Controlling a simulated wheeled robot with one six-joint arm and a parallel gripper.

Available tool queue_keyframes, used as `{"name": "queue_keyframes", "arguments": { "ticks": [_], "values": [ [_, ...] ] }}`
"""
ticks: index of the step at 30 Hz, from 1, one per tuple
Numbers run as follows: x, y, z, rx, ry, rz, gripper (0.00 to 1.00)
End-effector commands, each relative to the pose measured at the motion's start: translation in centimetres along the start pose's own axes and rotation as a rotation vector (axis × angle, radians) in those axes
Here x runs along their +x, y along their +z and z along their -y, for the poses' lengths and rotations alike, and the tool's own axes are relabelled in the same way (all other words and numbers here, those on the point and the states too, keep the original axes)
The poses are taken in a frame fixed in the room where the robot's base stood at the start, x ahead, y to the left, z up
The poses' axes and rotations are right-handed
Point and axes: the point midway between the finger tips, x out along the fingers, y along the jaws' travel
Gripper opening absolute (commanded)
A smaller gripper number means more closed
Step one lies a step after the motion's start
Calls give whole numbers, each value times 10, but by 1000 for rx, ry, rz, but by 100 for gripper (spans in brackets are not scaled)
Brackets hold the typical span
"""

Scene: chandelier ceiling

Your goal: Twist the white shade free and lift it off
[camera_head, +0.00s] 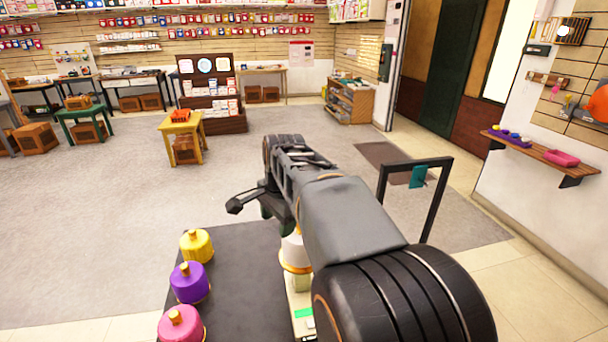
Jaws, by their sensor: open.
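The white shade (291,249) shows just left of my forearm, with a gold band around its lower edge. It sits upright above a pale stand at the right side of the dark tabletop, and my arm hides its right part. My gripper (252,212) is open above and beyond the shade, to its upper left in the picture. One dark finger sticks out to the left. I see nothing between the fingers, but the arm hides part of the gripper.
Yellow (197,246), purple (189,283) and pink (180,325) shades stand along the left edge of the dark tabletop (240,290). The tabletop's middle is clear. A dark upright frame (435,210) with a teal piece stands right of my arm. Open floor lies beyond.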

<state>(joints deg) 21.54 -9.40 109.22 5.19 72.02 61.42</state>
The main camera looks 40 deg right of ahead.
Motion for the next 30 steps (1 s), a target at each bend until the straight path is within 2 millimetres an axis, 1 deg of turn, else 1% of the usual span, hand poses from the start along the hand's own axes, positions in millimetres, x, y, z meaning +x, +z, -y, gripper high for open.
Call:
{"name": "queue_keyframes", "arguments": {
  "ticks": [1,3,6,9,12,14,17,20,30],
  "values": [
    [-12,-21,8,162,13,9,58],
    [-23,-43,13,369,29,23,58],
    [-35,-70,18,611,49,35,58],
    [-42,-89,19,785,64,43,58],
    [-46,-100,19,892,74,48,58],
    [-44,-104,19,927,78,50,58],
    [-34,-105,18,952,82,51,58],
    [-19,-104,17,954,83,51,58],
    [43,-99,15,950,82,50,58]
  ]
}}
